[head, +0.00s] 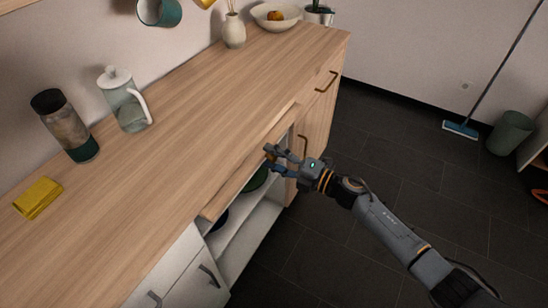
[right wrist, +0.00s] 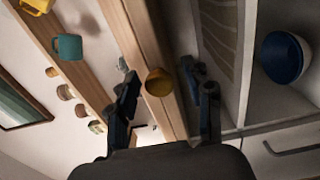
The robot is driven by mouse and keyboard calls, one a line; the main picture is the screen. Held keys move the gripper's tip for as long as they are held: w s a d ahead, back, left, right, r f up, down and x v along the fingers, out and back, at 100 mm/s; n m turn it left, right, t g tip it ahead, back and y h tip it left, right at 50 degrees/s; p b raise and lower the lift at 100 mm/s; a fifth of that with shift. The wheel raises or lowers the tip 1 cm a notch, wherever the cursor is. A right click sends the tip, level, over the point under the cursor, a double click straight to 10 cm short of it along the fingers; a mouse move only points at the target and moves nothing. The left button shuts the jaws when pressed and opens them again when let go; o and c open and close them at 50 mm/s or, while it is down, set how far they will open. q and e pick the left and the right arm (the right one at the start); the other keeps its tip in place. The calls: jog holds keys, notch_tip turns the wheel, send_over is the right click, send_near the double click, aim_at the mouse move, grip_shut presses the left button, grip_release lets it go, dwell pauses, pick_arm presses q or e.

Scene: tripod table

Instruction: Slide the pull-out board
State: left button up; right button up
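The pull-out board (head: 232,187) is a pale wooden strip under the front edge of the wooden counter. It appears to stick out a little from that edge. In the right wrist view, its wooden front (right wrist: 138,42) carries a round brass knob (right wrist: 159,82). My right gripper (head: 270,160) is at the board's front, near its middle. In the right wrist view, its two dark fingers (right wrist: 165,95) are apart on either side of the knob, and I see no clear contact. In the head view the fingers partly hide the knob. My left gripper is out of view.
The counter (head: 180,125) holds a yellow cloth (head: 38,198), a dark tumbler (head: 66,125), a glass pitcher (head: 125,103), a vase (head: 233,32) and a bowl (head: 275,17). Below the board is an open shelf (head: 245,235) with bowls. The dark floor (head: 400,130) in front is mostly clear.

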jog(key=v, duration=1.2)
jog(key=shift+c, duration=0.2)
